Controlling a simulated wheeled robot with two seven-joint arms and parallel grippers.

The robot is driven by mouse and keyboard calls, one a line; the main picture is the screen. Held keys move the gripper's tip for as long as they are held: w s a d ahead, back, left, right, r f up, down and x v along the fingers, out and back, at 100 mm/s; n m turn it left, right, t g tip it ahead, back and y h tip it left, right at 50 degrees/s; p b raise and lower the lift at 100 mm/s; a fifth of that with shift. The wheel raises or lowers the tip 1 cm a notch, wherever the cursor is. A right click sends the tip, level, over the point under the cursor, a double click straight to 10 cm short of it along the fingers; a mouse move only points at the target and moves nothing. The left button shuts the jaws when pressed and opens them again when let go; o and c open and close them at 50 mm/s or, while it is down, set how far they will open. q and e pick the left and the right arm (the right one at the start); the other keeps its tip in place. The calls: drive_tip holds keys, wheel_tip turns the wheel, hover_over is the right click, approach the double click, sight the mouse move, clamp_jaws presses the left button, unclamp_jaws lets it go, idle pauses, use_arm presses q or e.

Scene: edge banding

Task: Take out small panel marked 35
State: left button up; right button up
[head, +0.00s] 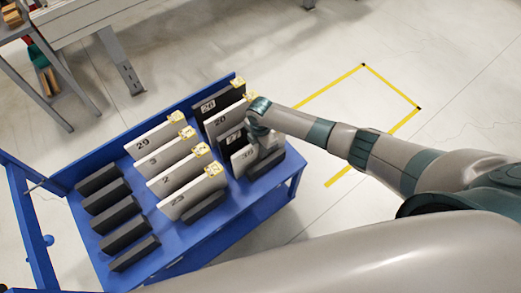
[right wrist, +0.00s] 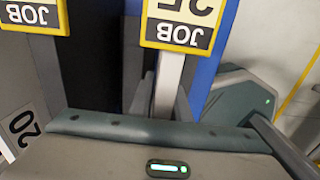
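A light small panel (head: 243,160) stands at the front of the right row on the blue cart; its number is partly covered and too small to read surely. My right gripper (head: 254,134) is over the front of this row, above dark panel 27 (head: 230,139) and the light panel. In the right wrist view, a light panel edge (right wrist: 168,88) with a yellow JOB tag (right wrist: 184,22) lies between the two fingers (right wrist: 163,103). The tag number is upside down and cut off. Whether the fingers press on the panel cannot be told. My left gripper is out of view.
The blue cart (head: 190,240) holds panels 29 (head: 146,146), 2 (head: 178,180) and 23 (head: 186,200) in the middle row, and 26 (head: 208,106) and 20 (head: 221,121) in the right row. Dark blocks (head: 121,213) line its left. Open floor lies right.

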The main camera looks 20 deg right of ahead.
clamp_jaws()
drive_tip(key=shift+r, duration=0.1)
drive_tip(key=shift+r+b, duration=0.75)
drive_tip(key=shift+r, duration=4.2)
